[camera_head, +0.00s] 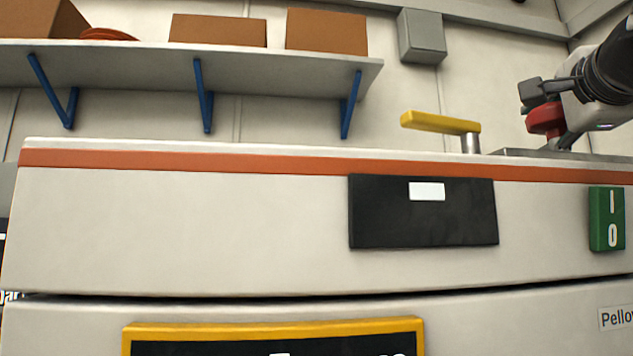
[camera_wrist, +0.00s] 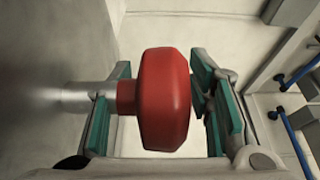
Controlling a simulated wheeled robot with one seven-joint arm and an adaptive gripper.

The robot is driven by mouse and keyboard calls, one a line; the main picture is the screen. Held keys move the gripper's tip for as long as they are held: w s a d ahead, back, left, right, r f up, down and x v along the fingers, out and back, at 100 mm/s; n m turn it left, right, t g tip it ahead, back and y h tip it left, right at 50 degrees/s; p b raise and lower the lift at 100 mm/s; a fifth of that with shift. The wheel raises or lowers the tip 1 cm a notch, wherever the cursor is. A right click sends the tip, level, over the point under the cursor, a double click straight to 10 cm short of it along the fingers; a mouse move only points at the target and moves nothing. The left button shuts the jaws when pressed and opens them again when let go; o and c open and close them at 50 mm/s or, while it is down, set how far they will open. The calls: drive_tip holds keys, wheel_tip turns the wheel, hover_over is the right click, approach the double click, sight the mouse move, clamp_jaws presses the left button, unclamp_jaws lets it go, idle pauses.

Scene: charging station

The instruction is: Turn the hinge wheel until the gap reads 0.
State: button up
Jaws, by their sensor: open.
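A red, faceted wheel-like knob (camera_wrist: 165,100) on a pale metal shaft fills the middle of the wrist view. It also shows small at the right of the head view (camera_head: 545,120). My gripper (camera_head: 548,108) is open around it, with one teal-padded finger on either side in the wrist view (camera_wrist: 158,118). Whether a pad touches the knob I cannot tell. The knob's mount is mostly hidden behind my gripper in the head view. A yellow-framed black board (camera_head: 270,326) at the bottom edge is cut off, and its white text is unreadable. I see no clear gap reading.
The white cabinet (camera_head: 180,225) spans the head view. A yellow-handled lever (camera_head: 440,122) stands on top, left of my gripper. A shelf (camera_head: 190,68) with brown boxes hangs behind.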

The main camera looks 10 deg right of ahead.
drive_tip(key=shift+x, duration=0.8)
drive_tip(key=shift+c, duration=0.6)
clamp_jaws()
